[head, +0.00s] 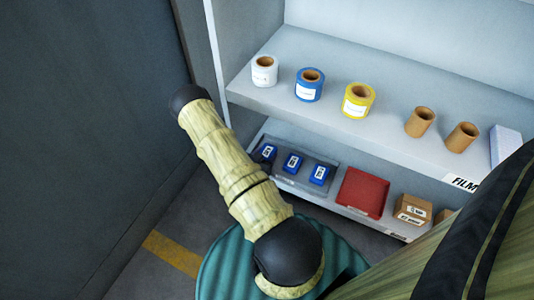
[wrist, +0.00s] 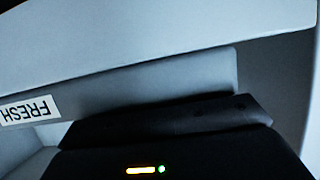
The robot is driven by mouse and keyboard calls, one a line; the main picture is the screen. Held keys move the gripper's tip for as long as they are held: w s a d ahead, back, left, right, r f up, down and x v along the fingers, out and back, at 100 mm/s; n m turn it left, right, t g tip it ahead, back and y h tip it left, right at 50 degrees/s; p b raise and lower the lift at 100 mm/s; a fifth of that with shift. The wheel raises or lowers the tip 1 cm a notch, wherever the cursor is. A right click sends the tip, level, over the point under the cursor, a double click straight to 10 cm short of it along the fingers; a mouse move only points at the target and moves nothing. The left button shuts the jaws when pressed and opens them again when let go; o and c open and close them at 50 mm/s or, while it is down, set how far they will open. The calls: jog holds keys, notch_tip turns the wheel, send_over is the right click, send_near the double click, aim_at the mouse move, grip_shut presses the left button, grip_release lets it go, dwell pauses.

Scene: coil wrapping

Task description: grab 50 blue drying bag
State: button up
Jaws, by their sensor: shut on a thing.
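Three small blue bags with white labels sit in a grey tray (head: 325,158) on the lower shelf in the head view: a left one (head: 267,152), a middle one (head: 293,162) and a right one (head: 319,174). Their label print is too small to read. My gripper shows as a dark body (wrist: 165,120) across the bottom of the wrist view. In the head view my arm covers most of it, and a dark part shows against the left bag. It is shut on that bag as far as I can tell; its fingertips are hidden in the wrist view.
A red tray (head: 363,193) and cardboard boxes (head: 411,209) stand right of the grey tray. The upper shelf (head: 385,140) above holds white, blue and yellow rolls and two brown cores. A shelf label reading FRESH (wrist: 28,111) shows upside down in the wrist view.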

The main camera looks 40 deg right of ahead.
aim_at(265, 156)
notch_tip(265, 156, up, 10)
jog(key=p, duration=0.6)
dwell(0.5)
